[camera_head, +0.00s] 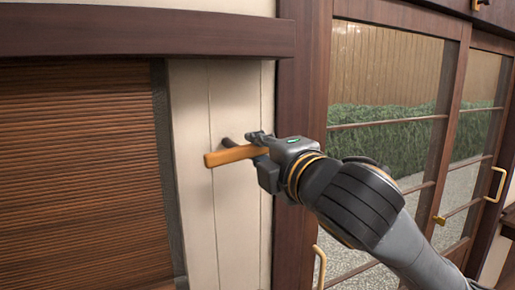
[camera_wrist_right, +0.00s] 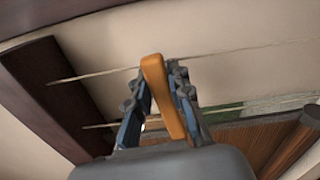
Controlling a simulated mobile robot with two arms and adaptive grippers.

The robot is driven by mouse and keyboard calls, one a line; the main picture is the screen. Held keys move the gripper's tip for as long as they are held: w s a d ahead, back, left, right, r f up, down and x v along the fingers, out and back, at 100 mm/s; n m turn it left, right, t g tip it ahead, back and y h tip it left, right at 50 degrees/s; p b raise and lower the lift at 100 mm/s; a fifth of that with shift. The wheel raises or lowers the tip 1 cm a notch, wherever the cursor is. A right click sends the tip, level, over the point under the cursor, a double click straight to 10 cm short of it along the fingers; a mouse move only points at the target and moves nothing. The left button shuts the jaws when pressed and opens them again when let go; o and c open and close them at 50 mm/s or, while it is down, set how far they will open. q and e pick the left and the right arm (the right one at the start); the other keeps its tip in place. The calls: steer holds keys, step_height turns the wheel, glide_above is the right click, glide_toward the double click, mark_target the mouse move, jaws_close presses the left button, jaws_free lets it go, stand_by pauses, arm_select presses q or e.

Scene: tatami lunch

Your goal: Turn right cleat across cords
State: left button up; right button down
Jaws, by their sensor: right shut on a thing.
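The cleat is an orange-brown wooden bar (camera_head: 229,156) in front of the cream wall panel, lying nearly level, its right end slightly higher. My right gripper (camera_head: 263,148) is shut on its right part; the free end sticks out to the left. In the right wrist view the cleat (camera_wrist_right: 160,85) lies between the two fingers (camera_wrist_right: 160,100). A dark stub shows just above the cleat, partly hidden by it. Thin pale lines that look like cords (camera_wrist_right: 100,73) run across the wall in the wrist view; I cannot tell whether the cleat touches them. My left gripper is not in view.
A brown slatted blind (camera_head: 80,180) hangs left of the panel under a dark wood beam (camera_head: 140,32). A dark post (camera_head: 302,80) stands to the right, close to my right gripper. Beyond are glass sliding doors with brass handles (camera_head: 496,184).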

steer(key=shift+f+m, duration=0.1)
steer(key=shift+m, duration=0.5)
steer(key=c, duration=1.2)
jaws_free()
steer(key=shift+w+f, duration=0.1)
steer(key=v, duration=0.7)
steer(key=shift+s, duration=0.25)
steer(key=shift+d, duration=0.1)
